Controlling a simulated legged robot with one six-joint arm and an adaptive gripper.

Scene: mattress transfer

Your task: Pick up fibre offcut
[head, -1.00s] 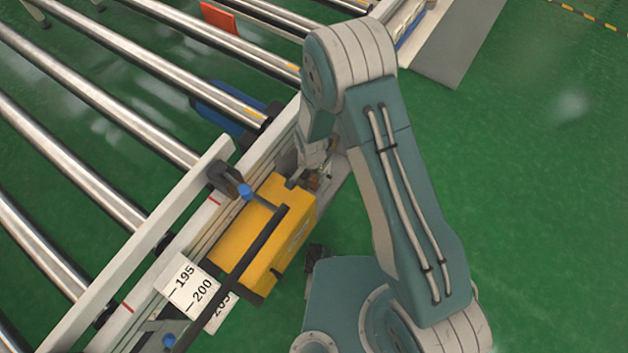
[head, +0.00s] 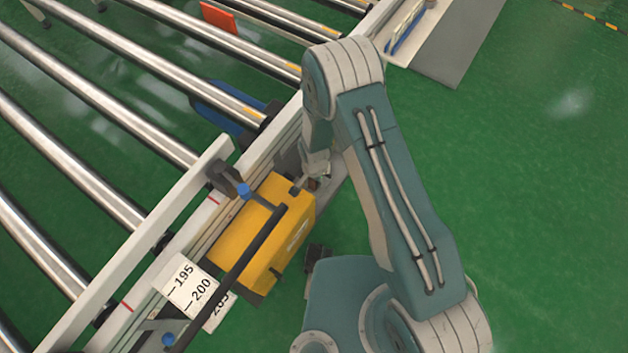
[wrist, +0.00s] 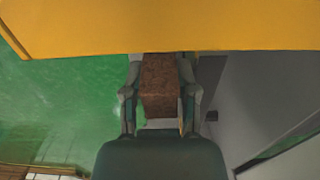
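The fibre offcut appears as a brown, speckled block (wrist: 160,85) in the wrist view, just beyond my palm. My gripper (wrist: 160,65) has one finger on each side of the block. The fingers are close to its sides, but I cannot tell whether both touch it. The block's far end meets the edge of a yellow box (wrist: 160,25) in this view. In the head view, my gripper (head: 312,180) is low beside the end of the yellow box (head: 262,225), and only a small brown patch shows there.
A dark bar (head: 245,260) runs over the yellow box. A pale rail (head: 140,255) and steel rollers (head: 110,130) lie to the left. A numbered scale card (head: 195,292) sits at the rail. Green floor (head: 530,190) is clear on the right.

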